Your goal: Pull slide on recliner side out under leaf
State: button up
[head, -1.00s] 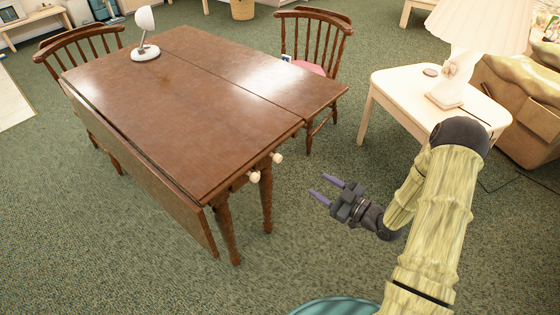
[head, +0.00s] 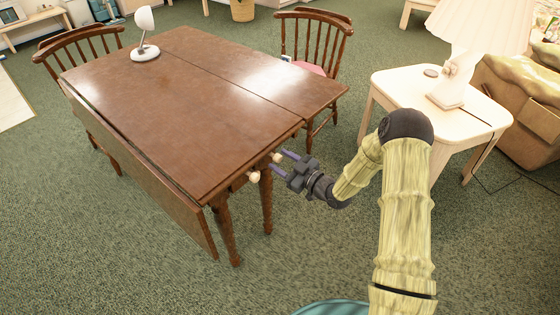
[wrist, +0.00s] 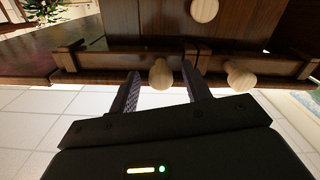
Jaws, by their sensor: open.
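The brown wooden table (head: 170,85) has one leaf (head: 140,165) hanging down along its left side. At its near end, two pale round knobs stick out under the top: the recliner-side slide knob (head: 277,157) at right and another knob (head: 254,176) at left. My gripper (head: 279,162) is open at this end, fingers toward the table. In the wrist view, which looks upside down, one slide knob (wrist: 161,74) appears between the open fingers, and the other knob (wrist: 240,77) is outside them, to the right. I cannot tell whether the fingers touch the knob.
A third knob (wrist: 204,10) is on a dark wood front in the wrist view. A chair (head: 315,50) stands behind the table's right side. A pale side table (head: 430,95) with a lamp (head: 470,45) is at right, by the recliner (head: 520,95). Carpet is clear in front.

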jog(key=shift+w+a, duration=0.35)
jog(key=shift+a, duration=0.1)
jog(key=shift+c, duration=0.2)
grip_shut()
